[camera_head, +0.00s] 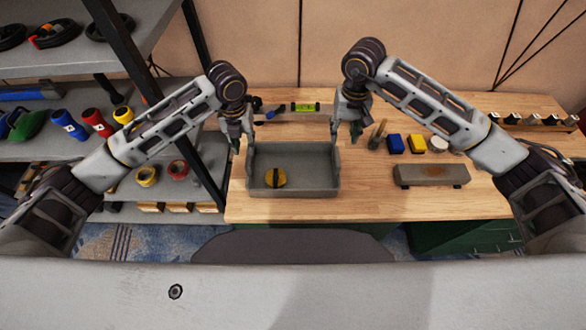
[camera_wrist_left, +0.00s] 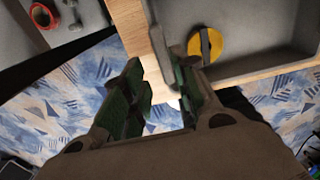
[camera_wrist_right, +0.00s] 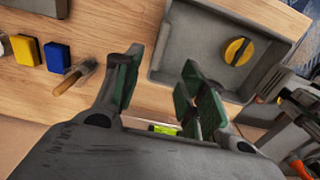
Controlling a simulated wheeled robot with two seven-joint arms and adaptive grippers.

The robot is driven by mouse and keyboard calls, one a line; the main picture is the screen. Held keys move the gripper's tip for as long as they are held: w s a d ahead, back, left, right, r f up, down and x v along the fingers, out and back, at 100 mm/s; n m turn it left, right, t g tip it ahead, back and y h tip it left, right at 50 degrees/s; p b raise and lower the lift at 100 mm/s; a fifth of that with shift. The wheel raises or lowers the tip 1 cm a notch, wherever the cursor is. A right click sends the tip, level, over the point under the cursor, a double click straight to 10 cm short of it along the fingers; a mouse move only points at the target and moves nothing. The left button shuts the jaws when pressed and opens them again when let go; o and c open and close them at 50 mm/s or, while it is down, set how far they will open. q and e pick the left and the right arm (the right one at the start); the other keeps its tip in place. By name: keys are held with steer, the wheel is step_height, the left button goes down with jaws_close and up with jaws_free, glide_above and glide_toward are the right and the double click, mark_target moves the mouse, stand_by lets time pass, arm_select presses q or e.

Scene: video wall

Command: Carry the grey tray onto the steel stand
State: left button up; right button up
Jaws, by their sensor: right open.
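The grey tray (camera_head: 318,191) sits flat on the wooden workbench, with a round yellow object with a dark band (camera_head: 275,178) inside it. My left gripper (camera_head: 238,140) is at the tray's left side, its fingers apart; in the left wrist view the fingers (camera_wrist_left: 160,90) are near the tray's edge (camera_wrist_left: 258,74). My right gripper (camera_head: 346,135) is at the tray's right rear corner, open; in the right wrist view a tray wall (camera_wrist_right: 164,48) shows beyond the gap between the fingers (camera_wrist_right: 160,80). Neither gripper visibly holds the tray. I cannot identify a steel stand.
A grey shelf rack (camera_head: 120,215) with dark posts stands at the left, holding coloured tools. On the bench (camera_head: 345,207), a spirit level (camera_head: 305,107) lies behind the tray. A brush (camera_head: 377,135), blue and yellow blocks (camera_head: 417,144) and a grey block (camera_head: 430,174) are to the right.

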mark_target(249, 167)
arm_select(q)
steer(key=shift+s+f, duration=0.1)
steer(key=shift+f, duration=6.55)
arm_select(e)
steer(key=shift+s+f, duration=0.1)
steer(key=shift+f, duration=6.55)
arm_select(q)
steer(key=shift+c, duration=0.2)
jaws_close()
arm_select(e)
steer(key=c, duration=0.7)
jaws_close()
arm_select(q)
steer(key=shift+a, duration=0.1)
arm_select(e)
steer(key=shift+d, duration=0.1)
